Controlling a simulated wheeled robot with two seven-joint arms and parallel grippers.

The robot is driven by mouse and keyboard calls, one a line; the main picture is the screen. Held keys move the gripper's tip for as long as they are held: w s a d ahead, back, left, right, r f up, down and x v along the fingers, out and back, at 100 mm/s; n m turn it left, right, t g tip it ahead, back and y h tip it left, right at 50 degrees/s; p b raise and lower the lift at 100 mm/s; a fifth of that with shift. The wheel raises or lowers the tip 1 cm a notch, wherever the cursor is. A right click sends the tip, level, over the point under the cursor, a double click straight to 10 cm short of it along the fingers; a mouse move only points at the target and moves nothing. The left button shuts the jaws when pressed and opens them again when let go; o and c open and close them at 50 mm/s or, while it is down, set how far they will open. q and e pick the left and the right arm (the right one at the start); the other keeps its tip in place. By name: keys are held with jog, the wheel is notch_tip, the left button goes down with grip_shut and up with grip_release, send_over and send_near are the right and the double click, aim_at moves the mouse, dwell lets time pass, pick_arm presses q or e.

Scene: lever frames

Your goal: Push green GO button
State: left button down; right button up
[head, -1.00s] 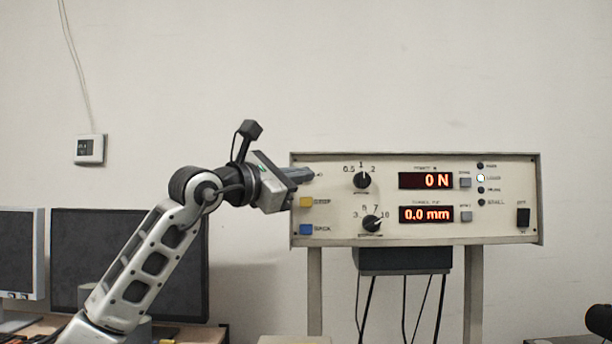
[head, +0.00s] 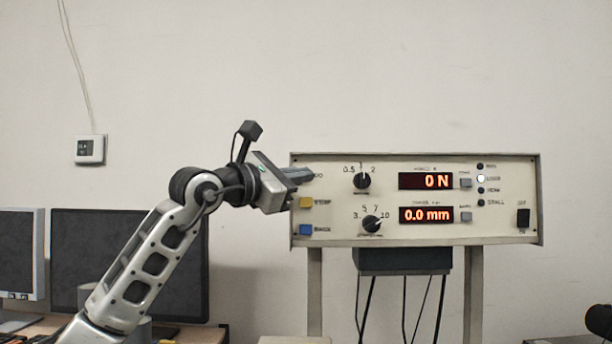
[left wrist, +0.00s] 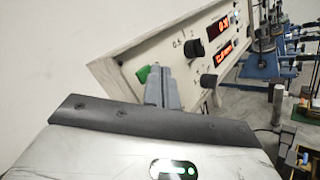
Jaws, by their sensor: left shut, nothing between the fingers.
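The green GO button shows in the left wrist view (left wrist: 147,75) at the left end of the panel's face, just left of my fingers. In the head view my left gripper covers it, and only part of its label shows past the fingertips. My left gripper (head: 309,175) is shut and empty, with its fingers pointing right at the panel's upper left. It also shows in the left wrist view (left wrist: 160,72). The fingertips are close to the button; I cannot tell whether they touch it. My right gripper is not in view.
The control panel (head: 400,165) has a yellow STOP button (head: 306,202) and a blue button (head: 306,230) below the gripper. Two knobs (head: 362,181) (head: 371,224) are to the right. The displays (head: 426,181) (head: 426,215) read 0 N and 0.0 mm. Monitors (head: 75,260) stand at left.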

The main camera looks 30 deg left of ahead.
pick_arm(q)
jog(key=shift+w+a, duration=0.15)
jog(key=shift+w, duration=0.2)
jog(key=shift+w+a+p, duration=0.15)
jog(key=shift+w+p, duration=0.2)
jog(key=shift+p, duration=0.15)
dwell(0.4)
jog(key=shift+s, duration=0.1)
jog(key=shift+s+d+b, duration=0.3)
jog(key=shift+s+b, duration=0.25)
jog(key=shift+s, duration=0.1)
jog(key=s+b, duration=0.1)
jog(key=s+d, duration=0.1)
jog(key=s, duration=0.1)
jog(key=s+d+b, duration=0.1)
jog(key=shift+s+d+b, duration=0.1)
jog(key=shift+s+b, duration=0.15)
jog(key=shift+b, duration=0.1)
dwell(1.4)
